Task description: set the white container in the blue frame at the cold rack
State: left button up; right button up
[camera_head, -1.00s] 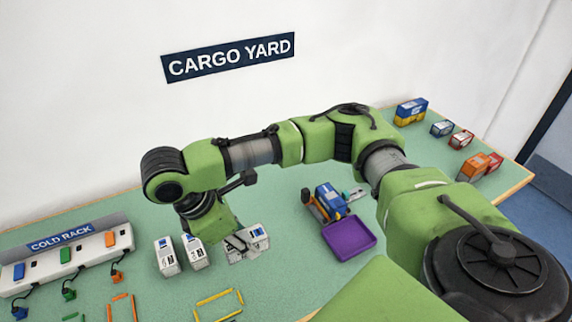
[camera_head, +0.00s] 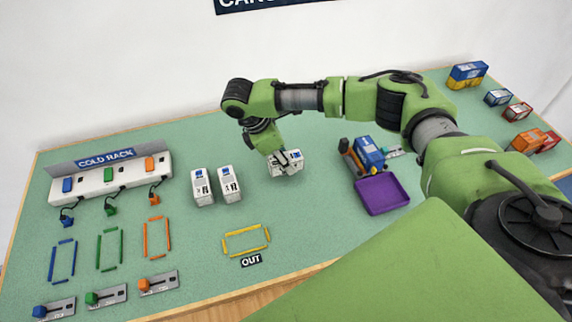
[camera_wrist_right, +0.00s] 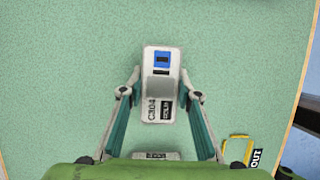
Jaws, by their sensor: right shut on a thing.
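My right gripper (camera_head: 283,158) is at a white container (camera_head: 289,166), right of two other white containers. In the right wrist view my right gripper (camera_wrist_right: 160,92) is shut on the white container (camera_wrist_right: 162,62), which has a blue patch and a "COLD" label. The container is at or close above the green table; I cannot tell if it touches. The blue frame (camera_head: 52,262) is a flat, empty outline at the far left, in front of the cold rack (camera_head: 104,181). My left gripper is not in view.
Two white containers (camera_head: 203,186) (camera_head: 229,184) stand between the rack and my right gripper. Green (camera_head: 98,250) and orange (camera_head: 145,238) frames lie right of the blue one, with levers (camera_head: 106,297) in front. A yellow "OUT" frame (camera_head: 226,246) and purple tray (camera_head: 382,194) lie nearer the middle.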

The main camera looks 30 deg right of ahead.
notch_tip(320, 180, down, 2)
jog(key=shift+f, duration=0.15)
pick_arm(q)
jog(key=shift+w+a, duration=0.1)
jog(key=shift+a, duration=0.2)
pick_arm(e)
jog(key=shift+s+a+f, duration=0.1)
jog(key=shift+f, duration=0.05)
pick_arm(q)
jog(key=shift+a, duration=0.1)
pick_arm(e)
jog(key=o, duration=1.2)
